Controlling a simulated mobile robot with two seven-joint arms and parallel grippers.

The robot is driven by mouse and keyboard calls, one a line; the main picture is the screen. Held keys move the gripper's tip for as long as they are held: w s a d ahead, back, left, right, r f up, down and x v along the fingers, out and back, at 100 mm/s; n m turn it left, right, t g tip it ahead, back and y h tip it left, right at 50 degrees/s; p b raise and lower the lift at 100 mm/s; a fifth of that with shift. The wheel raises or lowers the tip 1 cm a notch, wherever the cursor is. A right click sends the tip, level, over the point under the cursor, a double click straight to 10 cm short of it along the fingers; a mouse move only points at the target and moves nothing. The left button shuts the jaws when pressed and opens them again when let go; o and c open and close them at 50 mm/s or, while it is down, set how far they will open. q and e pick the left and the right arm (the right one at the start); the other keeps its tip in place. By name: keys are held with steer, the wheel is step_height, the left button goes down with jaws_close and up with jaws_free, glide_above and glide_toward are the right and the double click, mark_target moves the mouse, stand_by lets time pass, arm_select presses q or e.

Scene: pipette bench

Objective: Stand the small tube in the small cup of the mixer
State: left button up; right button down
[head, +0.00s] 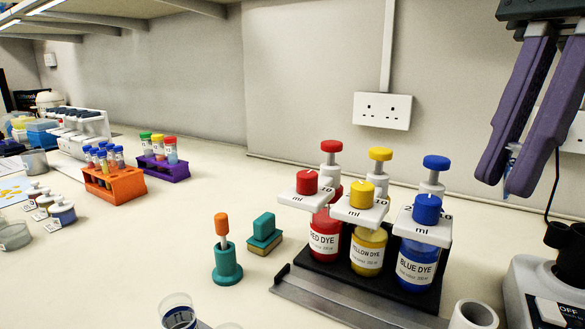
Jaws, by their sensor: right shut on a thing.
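My right gripper (506,178) comes in at the upper right, its two long purple fingers pointing down. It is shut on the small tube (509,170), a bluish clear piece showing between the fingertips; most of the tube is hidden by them. The mixer (528,284) is a white box at the lower right with a dark switch plate marked OFF, cut by the picture edge. Its black small cup (557,235) sits on top at the right edge, below and to the right of the held tube, clearly apart from it. My left gripper is out of view.
Red, yellow and blue dye bottles (414,266) with dosing tops stand in a black rack left of the mixer. A white hollow cylinder (473,314) stands at the front. An orange tube rack (115,185) and a purple one (163,169) are farther left. A wall socket (382,110) is behind.

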steer(key=s+r+n+g+h+p, duration=0.1)
steer(key=r+n+p, duration=0.3)
steer(key=r+p, duration=1.1)
steer(key=s+d+r+n+g+h+p, duration=0.1)
steer(key=s+r+n+p, duration=0.3)
steer(key=r+p, duration=1)
steer(key=s+d+r+n+h+p, duration=0.1)
steer(key=r+n+p, duration=0.4)
steer(key=r+p, duration=1)
steer(key=s+h+p, duration=0.1)
steer(key=p, duration=0.2)
steer(key=shift+s+r+n+g, duration=0.25)
steer(key=shift+r+n+g, duration=0.05)
steer(key=shift+r+g, duration=0.1)
steer(key=shift+f, duration=0.1)
